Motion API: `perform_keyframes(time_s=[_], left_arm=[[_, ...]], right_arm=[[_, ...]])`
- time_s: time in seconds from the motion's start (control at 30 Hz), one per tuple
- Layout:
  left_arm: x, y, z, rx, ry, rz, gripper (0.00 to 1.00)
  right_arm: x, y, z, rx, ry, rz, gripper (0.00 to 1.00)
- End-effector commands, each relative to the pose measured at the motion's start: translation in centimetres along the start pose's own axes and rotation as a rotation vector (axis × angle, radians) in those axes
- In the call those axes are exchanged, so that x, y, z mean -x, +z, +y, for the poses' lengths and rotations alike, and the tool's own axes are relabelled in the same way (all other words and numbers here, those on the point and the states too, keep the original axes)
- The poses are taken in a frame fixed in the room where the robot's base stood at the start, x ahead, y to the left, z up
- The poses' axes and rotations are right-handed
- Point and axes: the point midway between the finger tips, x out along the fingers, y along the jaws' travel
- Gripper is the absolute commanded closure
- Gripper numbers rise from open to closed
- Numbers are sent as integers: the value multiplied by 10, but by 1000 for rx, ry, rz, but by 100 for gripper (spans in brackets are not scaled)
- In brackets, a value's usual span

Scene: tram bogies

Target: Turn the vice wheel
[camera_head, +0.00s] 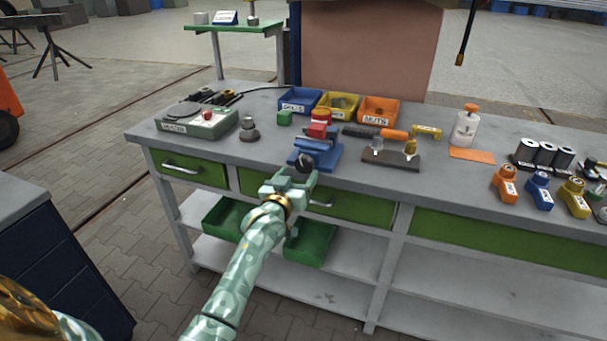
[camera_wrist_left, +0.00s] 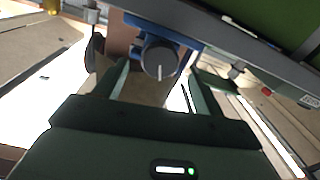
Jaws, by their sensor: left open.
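The blue vice (camera_head: 322,152) stands at the front edge of the grey workbench, with red parts at its top. Its dark round vice wheel (camera_head: 304,163) faces the front, and it also shows in the left wrist view (camera_wrist_left: 158,57), with a pale line on its face. My left gripper (camera_head: 296,176) is open and empty in front of the bench edge, just short of the wheel. In the left wrist view the two fingers (camera_wrist_left: 158,75) stand apart, and the wheel appears between their tips. I cannot tell whether either finger touches it. My right gripper is not in view.
On the workbench (camera_head: 455,190), a green-grey tester box (camera_head: 197,122) stands left of the vice. Blue, yellow and orange bins (camera_head: 378,111) stand behind it. A dark block with fittings (camera_head: 390,158) lies close on the right. Green drawers (camera_head: 355,206) are below.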

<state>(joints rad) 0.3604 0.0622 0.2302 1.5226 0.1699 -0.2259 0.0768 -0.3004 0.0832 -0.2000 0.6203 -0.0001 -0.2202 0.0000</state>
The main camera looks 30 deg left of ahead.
Motion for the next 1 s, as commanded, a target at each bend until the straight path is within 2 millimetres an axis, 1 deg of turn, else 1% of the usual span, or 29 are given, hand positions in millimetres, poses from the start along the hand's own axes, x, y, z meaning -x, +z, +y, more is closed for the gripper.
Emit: perform_keyframes(time_s=[0.03,0.1,0.23,0.33,0.57,0.6,0.67,0.7,0.73,0.77,1.0], left_arm=[[-11,4,-1,-1,0,-1,30],[-22,4,0,0,0,-1,30],[-36,2,0,0,0,-1,30],[-40,1,0,-1,0,0,30],[-41,0,0,-1,0,0,30],[-41,0,0,-1,0,0,33],[-41,0,0,-1,0,0,50],[-41,0,0,-1,0,0,61],[-40,0,0,-1,0,0,69],[-40,0,0,-1,0,0,75],[-40,0,0,-11,0,0,75]], right_arm=[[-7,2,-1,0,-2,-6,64],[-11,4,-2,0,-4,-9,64],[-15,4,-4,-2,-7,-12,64],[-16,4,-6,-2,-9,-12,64],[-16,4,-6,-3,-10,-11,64],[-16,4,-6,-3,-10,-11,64],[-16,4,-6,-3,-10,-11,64],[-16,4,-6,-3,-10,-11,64],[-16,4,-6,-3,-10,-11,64],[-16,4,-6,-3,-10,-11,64],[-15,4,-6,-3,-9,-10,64]])
